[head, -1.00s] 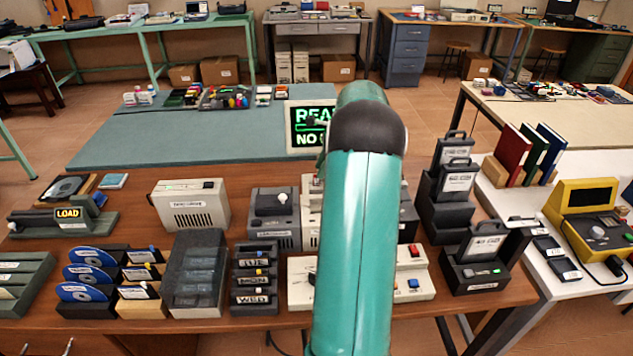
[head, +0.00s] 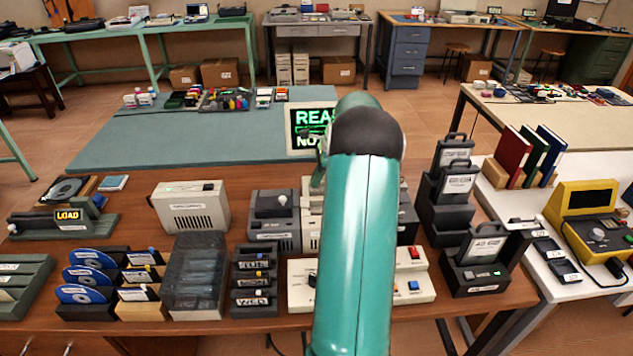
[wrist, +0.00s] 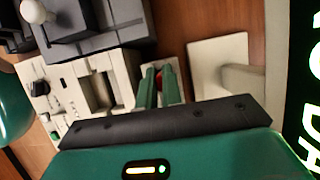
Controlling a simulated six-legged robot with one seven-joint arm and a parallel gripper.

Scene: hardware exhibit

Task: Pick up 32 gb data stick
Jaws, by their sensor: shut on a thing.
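My gripper shows in the wrist view (wrist: 158,88), its two green fingers close together on a small red thing (wrist: 159,77). Only a little of that thing shows between the fingertips. No label can be read on it, so I cannot tell by sight that it is the 32 GB data stick. In the head view my gripper is mostly hidden behind my teal arm, near the green-lettered screen (head: 300,130). Small labelled dark items (head: 548,246) lie on the white table at right; their labels are too small to read.
A cream device (head: 414,289) with red and blue buttons stands behind my arm on the wooden table. A grey device (head: 274,220), a cream box (head: 190,207) and dark drive docks (head: 474,262) stand around. A yellow device (head: 585,205) is at far right.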

